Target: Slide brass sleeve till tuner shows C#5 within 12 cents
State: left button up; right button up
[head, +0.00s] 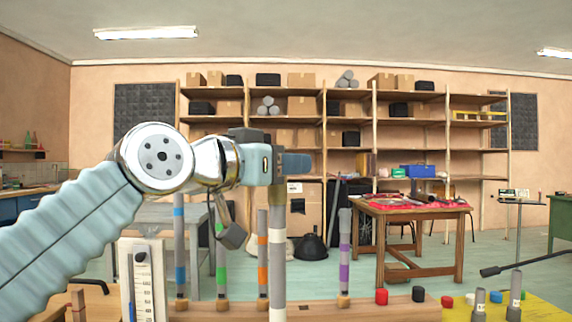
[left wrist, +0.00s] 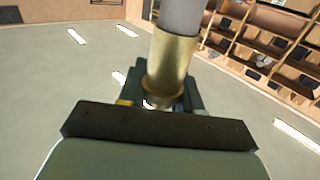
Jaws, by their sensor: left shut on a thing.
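My left gripper (head: 280,166) reaches in from the left at the top of a tall grey tube (head: 279,245) with a white band. In the left wrist view the brass sleeve (left wrist: 171,66) sits around the grey tube (left wrist: 183,14), and my left gripper (left wrist: 150,100) is shut on the sleeve. In the head view a little of the brass shows just below the jaws. A small device, likely the tuner (head: 508,193), stands on a thin-legged stand at the right; its reading is too small to make out. My right gripper is not in view.
Tubes with blue, green, orange and purple (head: 344,250) bands stand beside the grey tube. A white scale (head: 141,280) is at front left. A dark-headed mallet (head: 490,271) enters from the right.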

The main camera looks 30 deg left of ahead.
pick_arm(q)
jog(key=shift+r, duration=0.1)
jog(key=o, duration=1.1)
jog(key=shift+s, duration=0.15)
jog(key=shift+s+a, duration=0.1)
jog(key=shift+s, duration=0.25)
jog(key=b+v, duration=0.2)
jog(key=v, duration=1.1)
jog(key=shift+w, duration=0.1)
